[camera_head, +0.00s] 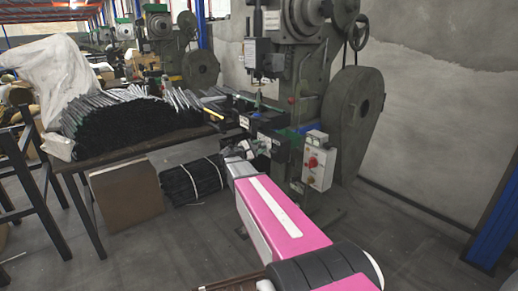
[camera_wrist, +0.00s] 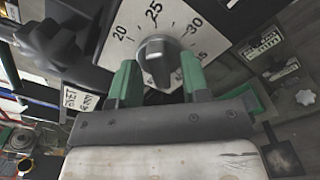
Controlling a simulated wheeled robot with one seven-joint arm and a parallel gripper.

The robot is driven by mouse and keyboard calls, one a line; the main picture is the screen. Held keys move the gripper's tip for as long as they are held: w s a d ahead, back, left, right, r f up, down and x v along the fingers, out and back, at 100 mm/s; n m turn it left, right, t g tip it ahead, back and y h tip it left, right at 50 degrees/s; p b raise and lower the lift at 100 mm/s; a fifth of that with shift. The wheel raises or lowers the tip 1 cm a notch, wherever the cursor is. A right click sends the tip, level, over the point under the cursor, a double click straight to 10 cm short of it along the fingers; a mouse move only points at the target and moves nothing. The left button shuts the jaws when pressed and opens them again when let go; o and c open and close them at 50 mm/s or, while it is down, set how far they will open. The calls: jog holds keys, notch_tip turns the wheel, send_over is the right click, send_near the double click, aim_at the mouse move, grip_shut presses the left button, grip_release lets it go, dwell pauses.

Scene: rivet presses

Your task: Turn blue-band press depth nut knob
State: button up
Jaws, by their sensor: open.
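A grey knob (camera_wrist: 157,58) with a pointer shape sits on a white dial plate (camera_wrist: 205,25) in the wrist view. The plate's numbers 20, 25 and 30 can be read. My gripper (camera_wrist: 158,76) is open, with one green-tipped finger on each side of the knob's lower part. I cannot tell whether either finger touches it. In the head view my arm reaches to the front of a large green press (camera_head: 312,80), where the knob and fingers are hard to make out.
A black star knob (camera_wrist: 48,48) is left of the dial and a pale star knob (camera_wrist: 305,97) right. A control box (camera_head: 318,160) with a red knob is beside my arm. A table (camera_head: 130,150) of dark strips stands left.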

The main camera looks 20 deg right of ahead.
jog(key=v, duration=1)
jog(key=shift+a, duration=0.15)
jog(key=shift+s, duration=0.1)
jog(key=s+d+f+m+g+y, duration=0.2)
jog(key=s+f+m+g+y, duration=0.35)
jog(key=s+f, duration=0.7)
jog(key=s+a+f+m+y, duration=0.7)
jog(key=s+a+y, duration=0.1)
jog(key=s+y, duration=0.2)
jog(key=shift+s+f+g+y, duration=0.25)
jog(key=shift+s+g+y, duration=0.15)
jog(key=shift+y, duration=0.35)
jog(key=shift+o, duration=0.3)
jog(key=shift+a+m, duration=0.1)
jog(key=shift+m, duration=0.15)
